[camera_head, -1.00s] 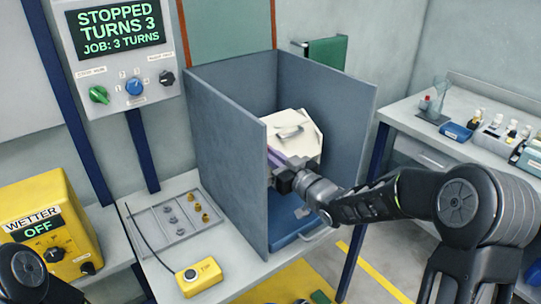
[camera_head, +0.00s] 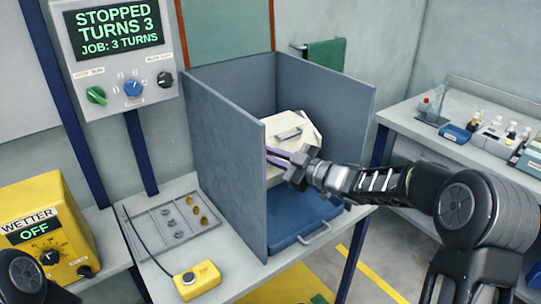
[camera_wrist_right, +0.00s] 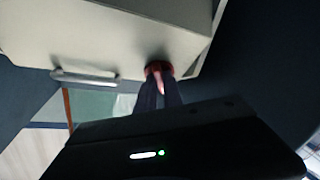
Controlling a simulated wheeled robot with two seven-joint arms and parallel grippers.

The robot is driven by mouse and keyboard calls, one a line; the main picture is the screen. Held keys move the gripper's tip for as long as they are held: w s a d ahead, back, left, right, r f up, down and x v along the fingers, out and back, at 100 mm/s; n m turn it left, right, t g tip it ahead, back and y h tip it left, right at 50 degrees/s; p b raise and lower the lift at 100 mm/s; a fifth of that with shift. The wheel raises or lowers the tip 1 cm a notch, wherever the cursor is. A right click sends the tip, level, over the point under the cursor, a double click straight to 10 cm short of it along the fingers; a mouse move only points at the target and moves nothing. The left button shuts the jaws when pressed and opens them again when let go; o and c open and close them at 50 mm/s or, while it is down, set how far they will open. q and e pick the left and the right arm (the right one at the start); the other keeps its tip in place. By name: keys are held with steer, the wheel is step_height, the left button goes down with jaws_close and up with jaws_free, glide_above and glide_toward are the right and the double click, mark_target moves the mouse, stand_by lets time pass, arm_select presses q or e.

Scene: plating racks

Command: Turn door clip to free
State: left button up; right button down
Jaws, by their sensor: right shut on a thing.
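A white box (camera_head: 290,150) with a handle stands inside the grey screened booth. A small red clip (camera_wrist_right: 158,70) shows on the box in the right wrist view, tight against its pale face. My right gripper (camera_head: 278,157) reaches into the booth from the right, its fingers at the front of the box. In the right wrist view its dark fingers (camera_wrist_right: 160,88) are shut on the red clip. The clip is hidden in the head view, and its exact angle is hard to read. My left gripper is out of view.
Grey panels (camera_head: 225,160) wall the booth, close to the left of my right gripper. A blue tray (camera_head: 290,228) lies below it. A control box (camera_head: 120,55) reads STOPPED, TURNS 3. A yellow WETTER unit (camera_head: 45,225) reads OFF. A side bench (camera_head: 420,125) holds bottles.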

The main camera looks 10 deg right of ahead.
steer(key=n+p, duration=0.1)
steer(key=n+g, duration=0.1)
steer(key=n, duration=0.1)
steer(key=n+g+y+p, duration=0.1)
steer(key=shift+w+d+r+n+p, duration=0.1)
steer(key=shift+w+r+n+p, duration=0.1)
steer(key=shift+r+n+p, duration=0.15)
steer(key=n+g+p, duration=0.2)
steer(key=n, duration=0.1)
steer(key=shift+r, duration=0.1)
steer(key=n+g+p, duration=0.1)
steer(key=n+p, duration=0.2)
steer(key=shift+w+r+n+g, duration=0.15)
steer(key=shift+n+g, duration=0.1)
steer(key=shift+g, duration=0.15)
steer(key=shift+n+g+h+p, duration=0.3)
steer(key=shift+n+h+p, duration=0.2)
steer(key=shift+n+p, duration=0.25)
steer(key=shift+f, duration=0.2)
steer(key=c, duration=1.5)
jaws_free()
steer(key=shift+d+r, duration=0.1)
steer(key=shift+d, duration=0.05)
